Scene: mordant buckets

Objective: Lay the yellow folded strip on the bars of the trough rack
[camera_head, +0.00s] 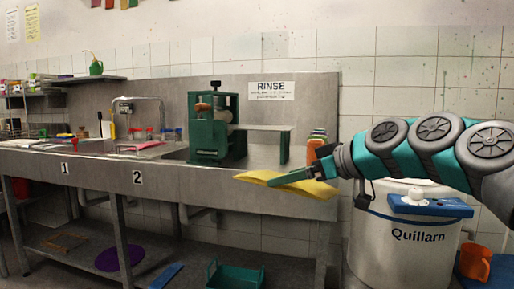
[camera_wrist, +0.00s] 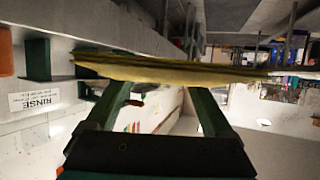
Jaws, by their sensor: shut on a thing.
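The yellow folded strip (camera_head: 316,189) is held level by my gripper (camera_head: 285,178), in front of the right part of the steel bench in the head view. Green fingers lie along the strip, and its yellow ends show on both sides. In the wrist view, the strip (camera_wrist: 175,72) runs across between the tips of both fingers (camera_wrist: 158,90), which are shut on it. The strip is clear of the bench top. I cannot pick out the bars of the trough rack in either view.
A green press (camera_head: 213,133) stands on the bench (camera_head: 110,175), left of my gripper. Jars, a tap and small containers are farther left. A white Quillarn bucket (camera_head: 395,248) with a blue thing on top stands below my arm. A green tray (camera_head: 236,276) is on the lower shelf.

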